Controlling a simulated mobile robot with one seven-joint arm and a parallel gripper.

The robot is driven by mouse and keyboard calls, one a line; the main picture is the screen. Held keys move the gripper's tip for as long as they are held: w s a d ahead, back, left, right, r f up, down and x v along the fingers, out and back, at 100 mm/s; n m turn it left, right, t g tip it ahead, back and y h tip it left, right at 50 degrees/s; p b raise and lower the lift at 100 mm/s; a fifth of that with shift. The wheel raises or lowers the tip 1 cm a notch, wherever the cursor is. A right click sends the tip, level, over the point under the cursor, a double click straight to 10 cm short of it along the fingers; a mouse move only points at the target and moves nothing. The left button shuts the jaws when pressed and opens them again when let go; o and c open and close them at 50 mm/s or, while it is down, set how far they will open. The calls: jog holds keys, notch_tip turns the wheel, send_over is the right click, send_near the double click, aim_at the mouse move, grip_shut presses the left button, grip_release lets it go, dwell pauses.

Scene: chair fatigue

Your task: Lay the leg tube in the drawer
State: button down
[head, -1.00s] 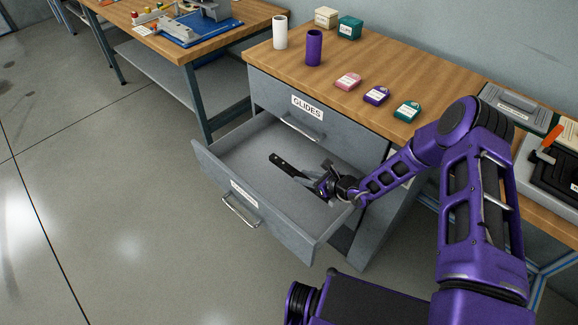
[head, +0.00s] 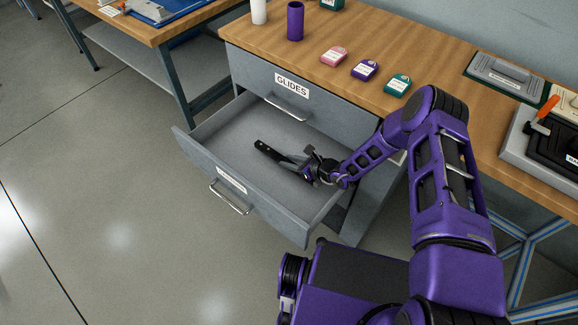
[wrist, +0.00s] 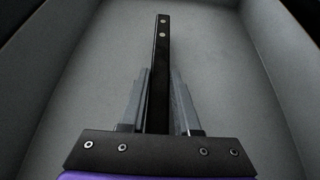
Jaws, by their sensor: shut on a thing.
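The leg tube (head: 267,150) is a dark bar with small light holes near its far end. It is inside the open lower drawer (head: 205,160) in the head view. My gripper (head: 297,163) is low inside the drawer, shut on the tube's near part. In the wrist view the tube (wrist: 161,60) runs straight out from between the two grey fingers (wrist: 158,105), with drawer walls on both sides. I cannot tell whether the tube touches the drawer floor.
A shut drawer labelled GLIDES (head: 270,88) is above the open one. On the wooden top stand a purple cylinder (head: 295,21) and a white cylinder (head: 259,10), with pink (head: 334,56), purple (head: 365,70) and teal (head: 398,84) small boxes. The drawer floor left of the tube is clear.

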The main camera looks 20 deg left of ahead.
jog(key=shift+f, duration=1.35)
jog(key=shift+f+b, duration=0.15)
jog(key=shift+b, duration=0.2)
jog(key=c, duration=0.6)
grip_release()
jog(key=shift+r, duration=0.2)
jog(key=p+v, duration=0.2)
jog(key=v, duration=1)
